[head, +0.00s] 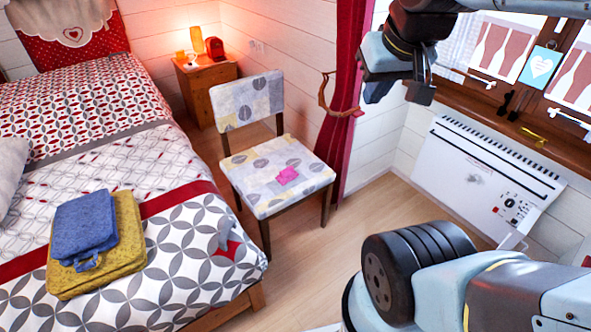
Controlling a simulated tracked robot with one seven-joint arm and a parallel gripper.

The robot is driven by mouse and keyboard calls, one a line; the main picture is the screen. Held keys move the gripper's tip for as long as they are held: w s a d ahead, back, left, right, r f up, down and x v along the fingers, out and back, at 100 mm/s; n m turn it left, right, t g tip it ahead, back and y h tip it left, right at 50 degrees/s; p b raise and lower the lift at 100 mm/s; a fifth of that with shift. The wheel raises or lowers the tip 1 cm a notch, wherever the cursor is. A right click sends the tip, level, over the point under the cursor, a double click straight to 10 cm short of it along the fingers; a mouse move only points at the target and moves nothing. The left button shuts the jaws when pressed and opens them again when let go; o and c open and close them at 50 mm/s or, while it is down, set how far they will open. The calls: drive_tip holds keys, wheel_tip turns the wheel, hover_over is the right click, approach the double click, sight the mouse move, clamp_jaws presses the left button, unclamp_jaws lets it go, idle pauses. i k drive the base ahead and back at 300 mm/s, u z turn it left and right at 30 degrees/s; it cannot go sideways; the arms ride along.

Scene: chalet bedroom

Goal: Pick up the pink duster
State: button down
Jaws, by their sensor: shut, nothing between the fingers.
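The pink duster (287,175) looks like a small flat pink piece lying on the patterned seat of the chair (262,190). Its finer shape is too small to tell. My gripper (397,85) hangs at the upper right, in front of the red curtain and the window side. It is shut with nothing in it. It is well apart from the duster, up and to the right of it in the picture.
A nightstand (205,85) with a lit lamp stands behind the chair. A white heater (480,175) is at right. Wooden floor (345,245) is clear.

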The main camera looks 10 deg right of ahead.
sight(289, 175)
drive_tip(key=z, duration=0.05)
drive_tip(key=k, duration=0.25)
drive_tip(key=u, duration=0.15)
drive_tip(key=i, duration=0.6)
drive_tip(key=z, duration=0.05)
